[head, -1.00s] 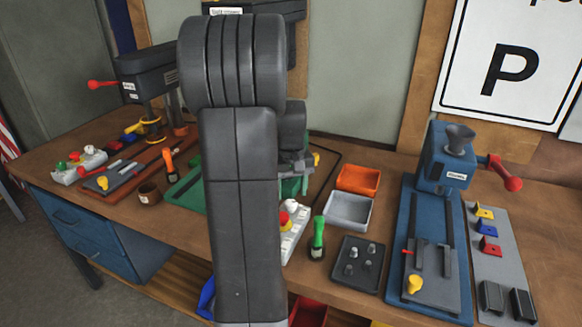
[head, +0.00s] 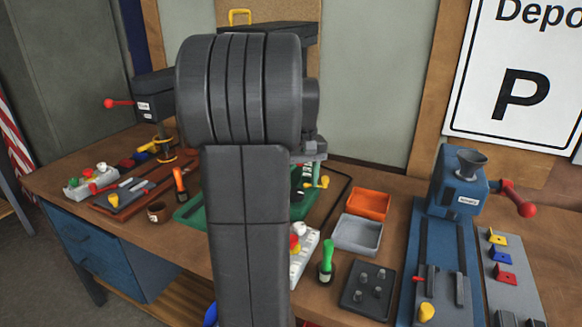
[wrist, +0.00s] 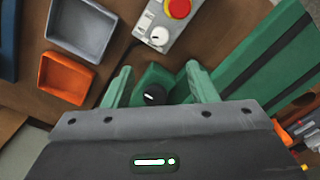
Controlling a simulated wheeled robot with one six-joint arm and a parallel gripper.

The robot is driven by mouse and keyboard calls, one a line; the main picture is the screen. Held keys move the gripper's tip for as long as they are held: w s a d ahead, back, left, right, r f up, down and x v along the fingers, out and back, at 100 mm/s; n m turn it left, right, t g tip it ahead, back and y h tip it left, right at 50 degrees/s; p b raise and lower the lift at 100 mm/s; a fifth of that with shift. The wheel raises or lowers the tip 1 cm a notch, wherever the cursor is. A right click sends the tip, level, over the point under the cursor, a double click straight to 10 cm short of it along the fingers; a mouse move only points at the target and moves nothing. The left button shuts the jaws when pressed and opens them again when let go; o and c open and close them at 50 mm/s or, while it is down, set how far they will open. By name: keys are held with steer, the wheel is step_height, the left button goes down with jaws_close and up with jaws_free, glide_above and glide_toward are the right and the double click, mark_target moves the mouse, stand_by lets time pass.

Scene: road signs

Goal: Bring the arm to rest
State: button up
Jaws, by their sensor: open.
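My gripper (wrist: 160,76) shows in the wrist view with its two green fingers spread apart. Nothing is held between them. Behind the gap is a green block with a black knob (wrist: 154,95); I cannot tell how far below the fingers it lies. In the head view my dark grey arm stands upright in the middle, with its large ribbed joint at the top. It hides most of my gripper and the bench behind it.
The wooden bench carries an orange tray (head: 368,204), a grey tray (head: 357,234), a pegged black plate (head: 367,291) and a blue press (head: 459,182) at right. A green base (head: 188,212) is partly behind my arm. A red-handled machine (head: 154,94) stands at left.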

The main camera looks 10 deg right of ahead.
mark_target(300, 225)
step_height(300, 225, down, 14)
steer(key=shift+r, duration=0.1)
stand_by(0.4)
step_height(300, 225, up, 14)
step_height(300, 225, down, 13)
steer(key=shift+f, duration=0.55)
steer(key=m, duration=0.5)
steer(key=shift+r+m, duration=0.1)
steer(key=shift+m, duration=0.3)
steer(key=m, duration=0.6)
steer(key=shift+b, duration=0.3)
step_height(300, 225, up, 7)
steer(key=shift+r, duration=0.2)
